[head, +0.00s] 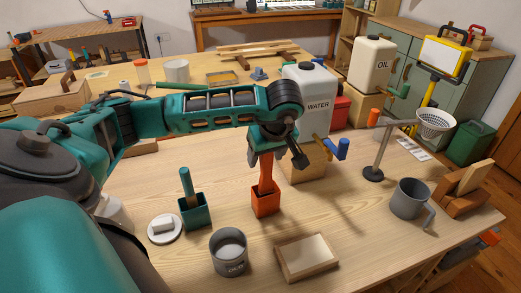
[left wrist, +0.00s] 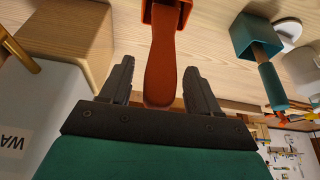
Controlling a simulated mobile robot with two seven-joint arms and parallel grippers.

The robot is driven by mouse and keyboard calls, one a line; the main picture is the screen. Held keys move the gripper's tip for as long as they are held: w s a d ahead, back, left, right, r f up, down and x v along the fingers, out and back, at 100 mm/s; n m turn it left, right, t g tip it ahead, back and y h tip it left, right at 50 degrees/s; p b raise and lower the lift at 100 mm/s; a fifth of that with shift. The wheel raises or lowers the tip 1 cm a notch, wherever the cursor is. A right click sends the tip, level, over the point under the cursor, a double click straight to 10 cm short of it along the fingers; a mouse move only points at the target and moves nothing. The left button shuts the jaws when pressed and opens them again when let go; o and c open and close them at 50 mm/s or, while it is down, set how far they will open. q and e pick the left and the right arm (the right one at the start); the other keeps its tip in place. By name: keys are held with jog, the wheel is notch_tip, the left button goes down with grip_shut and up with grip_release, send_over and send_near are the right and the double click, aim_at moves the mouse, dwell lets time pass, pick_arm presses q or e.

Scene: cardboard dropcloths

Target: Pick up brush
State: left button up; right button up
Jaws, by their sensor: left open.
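An orange brush handle (head: 266,172) stands up out of an orange square holder (head: 265,202) on the wooden table. My left gripper (head: 266,155) is above it, pointing down. In the left wrist view the open fingers (left wrist: 159,66) lie on either side of the orange handle (left wrist: 162,45), with a gap on both sides. The brush's lower end is hidden in the holder. A teal brush (head: 186,182) stands in a teal holder (head: 196,214) to the left. My right gripper is not in view.
A wooden block (head: 304,165) stands close behind the orange holder, near the white WATER canister (head: 308,97). A grey cup (head: 229,252), a white round dish (head: 164,228) and a wooden tray (head: 306,257) are in front. A grey mug (head: 408,199) is at right.

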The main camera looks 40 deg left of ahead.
pick_arm(q)
jog(key=shift+d+r, duration=0.1)
jog(key=shift+c, duration=0.5)
jog(key=c, duration=1)
notch_tip(320, 180, up, 10)
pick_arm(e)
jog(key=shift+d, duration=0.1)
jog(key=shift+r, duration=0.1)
